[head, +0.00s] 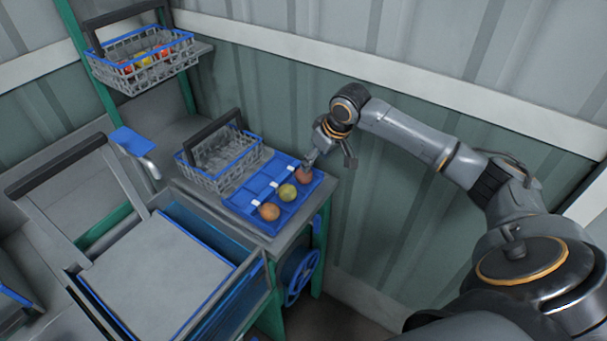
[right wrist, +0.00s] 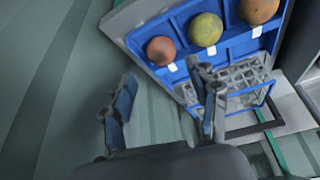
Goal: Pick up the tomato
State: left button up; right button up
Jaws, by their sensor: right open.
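Three tomatoes lie in a row on a blue compartment tray (head: 246,200). In the head view they are an orange one (head: 269,211) at the front, a yellow-green one (head: 287,192) in the middle and a reddish one (head: 303,174) at the back. My right gripper (head: 330,160) is open and empty above the tray's back right end, close to the reddish tomato, which one finger partly hides. In the right wrist view, the reddish tomato (right wrist: 161,50) lies beyond the open fingers (right wrist: 165,98), not between them. My left gripper is not in view.
An empty wire basket (head: 222,160) stands left of the tray. Another basket (head: 142,62) with red and yellow produce sits on an upper shelf. A corrugated wall (head: 440,240) is behind the bench. A blue handwheel (head: 300,276) is below it.

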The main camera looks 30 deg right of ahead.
aim_at(304, 176)
jog(key=x, duration=0.3)
jog(key=shift+w+f, duration=0.15)
jog(key=shift+f, duration=0.15)
jog(key=shift+w+a+f+p, duration=0.1)
jog(key=shift+w+f+p, duration=0.15)
jog(key=shift+f+p, duration=0.15)
jog(key=p+x, duration=0.1)
jog(key=x, duration=0.2)
jog(key=shift+w+a+f, duration=0.1)
jog(key=shift+w+f, duration=0.15)
jog(key=shift+f, duration=0.05)
jog(key=shift+w+f, duration=0.2)
jog(key=shift+f, duration=0.15)
jog(key=shift+s, duration=0.1)
jog(key=shift+c, duration=0.3)
jog(key=c, duration=0.5)
